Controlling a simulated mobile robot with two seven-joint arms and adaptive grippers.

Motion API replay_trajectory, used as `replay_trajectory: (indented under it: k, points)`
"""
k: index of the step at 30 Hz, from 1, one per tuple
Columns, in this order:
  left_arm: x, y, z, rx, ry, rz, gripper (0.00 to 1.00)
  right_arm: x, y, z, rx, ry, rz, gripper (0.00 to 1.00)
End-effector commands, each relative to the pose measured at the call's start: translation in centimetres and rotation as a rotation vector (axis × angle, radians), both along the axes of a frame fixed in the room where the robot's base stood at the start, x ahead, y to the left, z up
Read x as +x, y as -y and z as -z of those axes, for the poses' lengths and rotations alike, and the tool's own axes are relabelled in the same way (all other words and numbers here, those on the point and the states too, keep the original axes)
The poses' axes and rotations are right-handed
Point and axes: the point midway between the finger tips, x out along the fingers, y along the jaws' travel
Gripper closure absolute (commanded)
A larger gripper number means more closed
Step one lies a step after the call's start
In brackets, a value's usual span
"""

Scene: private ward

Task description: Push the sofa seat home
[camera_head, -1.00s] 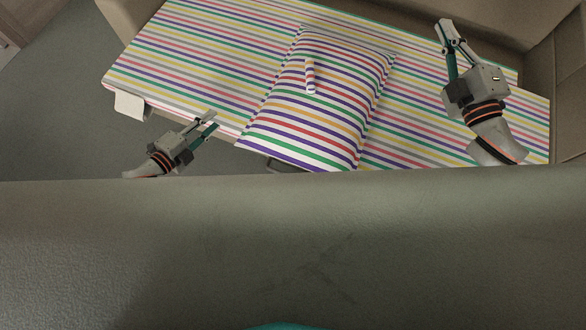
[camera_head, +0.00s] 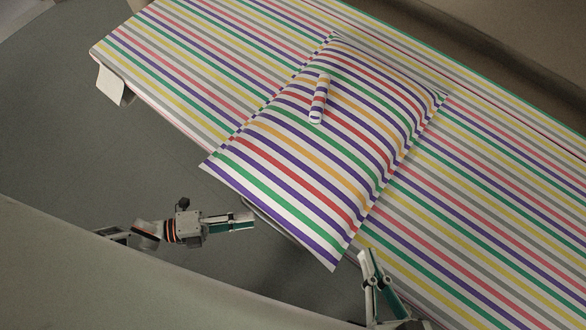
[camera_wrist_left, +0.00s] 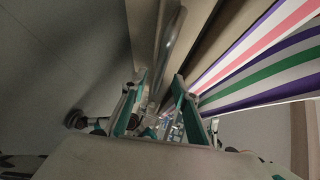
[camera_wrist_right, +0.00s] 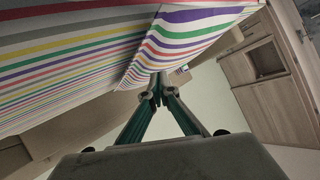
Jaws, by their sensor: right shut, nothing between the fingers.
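The sofa seat (camera_head: 480,215) is a long slab with coloured stripes, running diagonally across the head view. A striped pillow (camera_head: 300,165) lies on it and overhangs its near edge. My left gripper (camera_head: 253,220) is in front of the seat, below the pillow's near edge. In the left wrist view its fingers (camera_wrist_left: 160,82) are apart, with a metal rail (camera_wrist_left: 172,45) beyond them. My right gripper (camera_head: 364,252) is at the seat's near edge, by the pillow's lower right corner. Its fingertips (camera_wrist_right: 157,87) meet, empty, close under striped fabric in the right wrist view. Contact is unclear.
A short striped cylinder (camera_head: 319,100) lies on the pillow. A white flap (camera_head: 110,85) hangs at the seat's left end. Grey floor (camera_head: 60,120) is clear to the left. Wooden cabinets (camera_wrist_right: 265,60) show in the right wrist view.

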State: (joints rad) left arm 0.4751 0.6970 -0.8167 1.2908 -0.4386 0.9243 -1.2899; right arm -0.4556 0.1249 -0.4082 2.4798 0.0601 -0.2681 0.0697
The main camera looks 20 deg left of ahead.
Motion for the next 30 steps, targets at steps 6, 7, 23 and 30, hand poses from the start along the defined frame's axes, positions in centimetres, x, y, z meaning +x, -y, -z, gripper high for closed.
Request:
replay_trajectory:
  k: [6, 7, 23, 30]
  points:
    - [-1.7, 0.9, 0.4, -0.058, 0.01, 0.06, 0.71, 0.8, -0.2, 0.0, 0.042, 0.003, 0.036, 1.0]
    - [-1.6, 1.1, 0.3, -0.061, 0.012, 0.061, 0.71, 0.8, -0.3, -0.1, 0.044, 0.004, 0.037, 1.0]
    - [1.4, 7.2, 1.1, -0.061, 0.016, 0.062, 0.71, 0.6, -1.0, 0.0, 0.11, -0.012, 0.061, 1.0]
    - [1.6, 7.8, 1.2, -0.061, 0.015, 0.062, 0.71, 0.7, -1.0, -0.1, 0.119, -0.011, 0.065, 1.0]
